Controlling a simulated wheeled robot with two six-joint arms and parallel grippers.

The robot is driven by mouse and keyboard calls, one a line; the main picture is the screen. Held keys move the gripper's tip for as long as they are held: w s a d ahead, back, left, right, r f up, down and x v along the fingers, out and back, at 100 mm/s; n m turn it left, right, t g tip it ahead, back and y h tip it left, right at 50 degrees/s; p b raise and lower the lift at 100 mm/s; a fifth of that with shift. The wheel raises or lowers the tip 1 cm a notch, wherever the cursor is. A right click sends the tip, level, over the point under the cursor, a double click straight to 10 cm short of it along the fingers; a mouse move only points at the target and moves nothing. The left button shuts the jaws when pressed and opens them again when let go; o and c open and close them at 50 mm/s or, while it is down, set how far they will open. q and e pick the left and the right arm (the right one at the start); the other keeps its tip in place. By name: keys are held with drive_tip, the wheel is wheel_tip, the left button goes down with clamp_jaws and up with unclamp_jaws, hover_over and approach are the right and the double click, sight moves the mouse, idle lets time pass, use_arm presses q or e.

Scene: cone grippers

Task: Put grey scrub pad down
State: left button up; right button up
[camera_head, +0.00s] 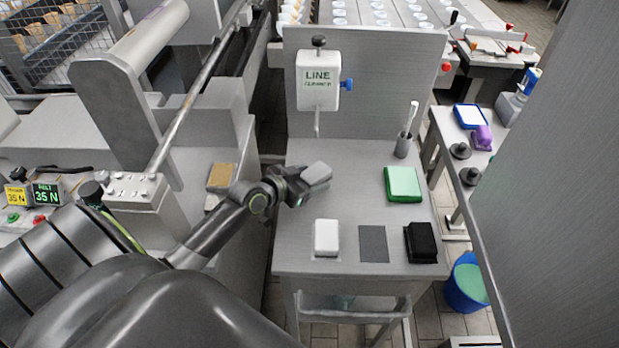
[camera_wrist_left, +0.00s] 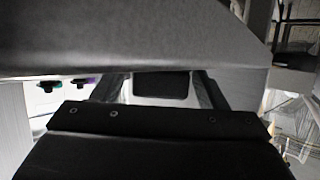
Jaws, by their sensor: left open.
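A grey scrub pad (camera_head: 317,174) is at the fingertips of my left gripper (camera_head: 300,187), tilted, over the left part of the steel table (camera_head: 350,172). My left gripper is open. Whether a finger still touches the pad cannot be told. In the left wrist view a large grey surface, likely the pad (camera_wrist_left: 130,40), fills the top of the picture close to the camera. A flat dark grey rectangle (camera_head: 373,243) lies at the table's front, between a white pad (camera_head: 326,237) and a black pad (camera_head: 421,242). My right gripper is not in view.
A green pad (camera_head: 403,184) lies on the right of the table. A holder (camera_head: 403,146) with a white-handled tool stands behind it. A white dispenser (camera_head: 318,80) hangs on the back panel. A blue bucket (camera_head: 466,284) stands on the floor at right.

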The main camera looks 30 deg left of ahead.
use_arm(q)
drive_tip(key=shift+s+a+r, duration=0.1)
drive_tip(key=shift+s+r, duration=0.05)
drive_tip(key=shift+r, duration=0.15)
drive_tip(key=p+v, duration=0.4)
drive_tip(key=v, duration=0.7)
drive_tip(key=shift+s+p, duration=0.35)
